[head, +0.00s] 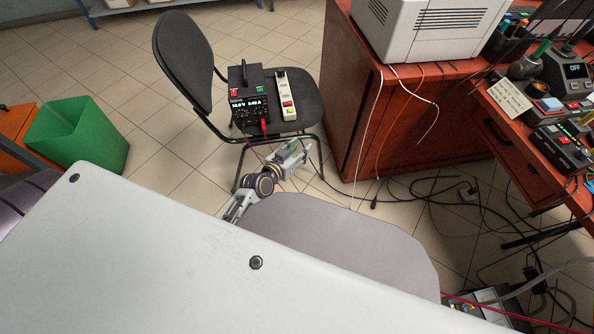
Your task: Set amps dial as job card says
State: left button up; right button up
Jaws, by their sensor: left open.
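A black bench power supply (250,92) stands on the seat of a dark chair, with a carry handle on top. Its lit display (248,103) seems to read about 12.0 V and a smaller amps figure, too small to be sure. The dials below the display are too small to tell apart. A red plug and lead hang at its front. A pale card with writing (509,97), maybe the job card, lies on the right desk; I cannot read it. My left gripper (296,155) is open and empty, below and in front of the chair seat, apart from the supply. My right gripper is out of view.
A power strip (285,96) lies beside the supply on the chair (308,98). Red cabinets and a cluttered desk stand at right. Loose cables (430,190) cross the floor. A green bin (80,135) stands at left.

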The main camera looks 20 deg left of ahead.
pick_arm(q)
jog(key=s+d+f+m+g, duration=0.1)
jog(key=s+d+f+g, duration=0.1)
jog(key=s+g, duration=0.3)
jog(key=shift+s+m+p, duration=0.35)
jog(key=shift+s+m, duration=0.05)
jog(key=shift+s, duration=0.65)
dwell(0.4)
